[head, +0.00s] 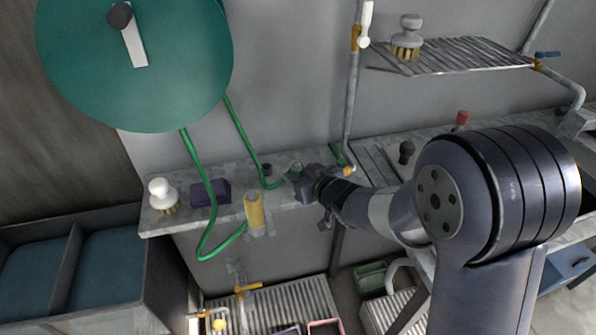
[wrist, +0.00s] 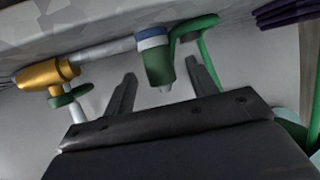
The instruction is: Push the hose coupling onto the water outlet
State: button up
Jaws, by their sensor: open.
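The hose coupling (wrist: 158,66), a green cylinder with a white and a blue ring, shows between the fingers of my gripper (wrist: 160,70) in the wrist view. The fingers stand apart, with a visible gap on both sides of it. A grey pipe (wrist: 105,50) runs from a brass valve (wrist: 48,74) towards the coupling's ringed end. Whether pipe and coupling are joined or only overlap in the picture, I cannot tell. Green hose (wrist: 205,60) shows just right of the coupling. In the head view my gripper (head: 299,184) is at the shelf's right part, left of the brass valve (head: 349,171).
The green hose (head: 205,190) hangs from a big green reel (head: 90,80) and loops below the shelf (head: 165,226). A white brush (head: 161,190), purple sponge (head: 210,193) and yellow cylinder (head: 254,211) are on or at the shelf's left part. A wire rack (head: 470,58) is upper right.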

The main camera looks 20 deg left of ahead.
jog(key=v, duration=0.8)
jog(key=x, duration=1)
jog(key=shift+w+a, duration=0.1)
jog(key=shift+a, duration=0.05)
jog(key=shift+w+a, duration=0.15)
jog(key=shift+a, duration=0.05)
jog(key=shift+d+r+p, duration=0.1)
jog(key=shift+r+p, duration=0.3)
jog(key=shift+p, duration=0.1)
jog(key=shift+f, duration=0.2)
